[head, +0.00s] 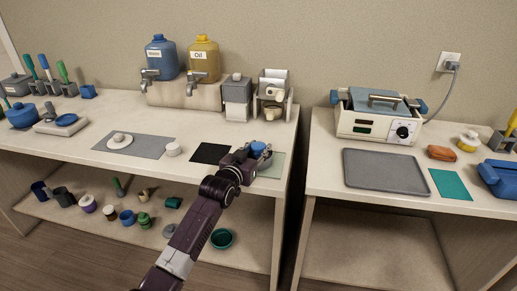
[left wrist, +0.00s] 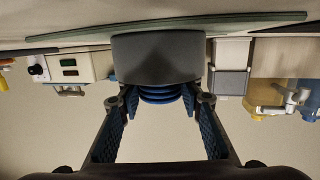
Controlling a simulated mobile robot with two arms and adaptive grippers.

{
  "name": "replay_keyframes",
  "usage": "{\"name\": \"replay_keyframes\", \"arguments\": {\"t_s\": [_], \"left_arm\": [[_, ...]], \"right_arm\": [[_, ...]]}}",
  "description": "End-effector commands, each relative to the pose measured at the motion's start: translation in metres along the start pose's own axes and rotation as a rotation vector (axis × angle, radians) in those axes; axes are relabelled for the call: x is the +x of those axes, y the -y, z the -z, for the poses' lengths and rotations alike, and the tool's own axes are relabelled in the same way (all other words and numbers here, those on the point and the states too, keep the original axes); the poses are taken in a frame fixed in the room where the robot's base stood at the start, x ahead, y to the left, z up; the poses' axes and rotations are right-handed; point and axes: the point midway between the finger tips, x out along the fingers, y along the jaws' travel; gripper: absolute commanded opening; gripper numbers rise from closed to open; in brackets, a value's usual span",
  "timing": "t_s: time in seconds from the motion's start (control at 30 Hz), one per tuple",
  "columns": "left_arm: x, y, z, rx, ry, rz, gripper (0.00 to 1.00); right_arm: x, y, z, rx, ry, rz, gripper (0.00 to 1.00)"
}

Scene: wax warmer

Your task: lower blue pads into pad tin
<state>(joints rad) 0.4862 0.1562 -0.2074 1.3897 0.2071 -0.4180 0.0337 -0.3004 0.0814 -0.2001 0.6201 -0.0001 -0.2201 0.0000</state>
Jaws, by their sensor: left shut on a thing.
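My left gripper (head: 258,153) is over the pale green mat (head: 275,168) at the right end of the left counter. It is shut on the blue pads (head: 258,147), a round stack. In the left wrist view, which is upside down, the blue pads (left wrist: 160,95) show between the fingertips (left wrist: 166,100). A dark grey tin (left wrist: 158,60), likely the pad tin, covers their lower part, standing by the green mat (left wrist: 90,36). I cannot tell how far the pads are inside it. The gripper hides the tin in the head view. My right gripper is not in view.
A black mat (head: 209,153) lies left of the gripper. A grey dispenser (head: 237,98) and a roll holder (head: 273,97) stand behind. A gap separates this counter from the right one, with a warmer (head: 377,115) and grey tray (head: 385,172).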

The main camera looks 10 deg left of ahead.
Motion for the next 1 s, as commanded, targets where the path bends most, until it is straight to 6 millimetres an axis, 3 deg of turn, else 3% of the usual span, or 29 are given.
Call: {"name": "replay_keyframes", "arguments": {"t_s": [0.2, 0.57, 0.77, 1.0], "left_arm": [[0.0, 0.0, 0.0, 0.0, 0.0, 0.0, 0.53], [-0.003, 0.0, 0.0, 0.0, 0.0, 0.0, 0.53], [-0.024, 0.0, -0.001, 0.0, 0.0, 0.0, 0.53], [-0.064, 0.0, 0.0, 0.002, -0.001, 0.0, 0.53]], "right_arm": [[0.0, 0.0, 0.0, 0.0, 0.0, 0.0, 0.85], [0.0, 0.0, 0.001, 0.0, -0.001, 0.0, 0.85], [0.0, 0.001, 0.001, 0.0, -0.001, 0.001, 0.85], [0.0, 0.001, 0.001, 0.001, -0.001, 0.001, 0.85]]}}
